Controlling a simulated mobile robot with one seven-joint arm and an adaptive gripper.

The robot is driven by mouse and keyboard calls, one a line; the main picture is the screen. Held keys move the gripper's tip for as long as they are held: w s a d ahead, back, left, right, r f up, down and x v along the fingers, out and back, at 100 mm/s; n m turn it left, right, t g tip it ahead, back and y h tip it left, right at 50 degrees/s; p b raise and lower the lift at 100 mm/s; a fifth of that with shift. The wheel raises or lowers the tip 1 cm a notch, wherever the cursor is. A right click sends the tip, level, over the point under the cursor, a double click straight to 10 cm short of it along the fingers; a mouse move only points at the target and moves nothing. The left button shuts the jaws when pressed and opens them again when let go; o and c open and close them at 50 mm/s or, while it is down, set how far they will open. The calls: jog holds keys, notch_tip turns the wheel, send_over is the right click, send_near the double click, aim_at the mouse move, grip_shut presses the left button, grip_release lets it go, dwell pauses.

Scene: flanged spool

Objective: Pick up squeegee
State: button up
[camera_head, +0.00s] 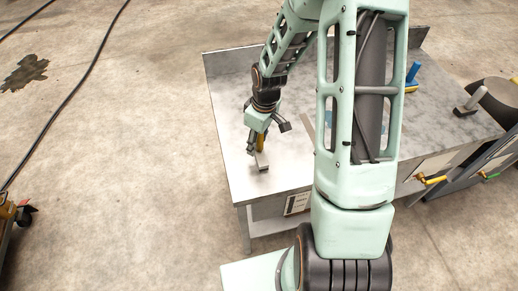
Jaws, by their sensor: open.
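A small tool with a yellow handle (261,142) and a grey-tan block-like end (262,161) is on the left part of the metal table; it looks like the squeegee, but it is too small to be sure. My gripper (267,138) is open and points down at this tool. Its fingers are spread, one on the left and one on the right of the yellow handle. I cannot tell whether either finger touches it. The gripper hides the handle's upper part.
The metal table (232,140) has a raised back edge. My arm hides its middle. A blue-handled tool with a yellow base (412,77), a pale-handled tool (472,102) and a dark round object (499,93) are at the right. The table's left surface is mostly clear.

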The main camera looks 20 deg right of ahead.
jog(key=shift+f, duration=0.15)
grip_shut()
dwell(0.5)
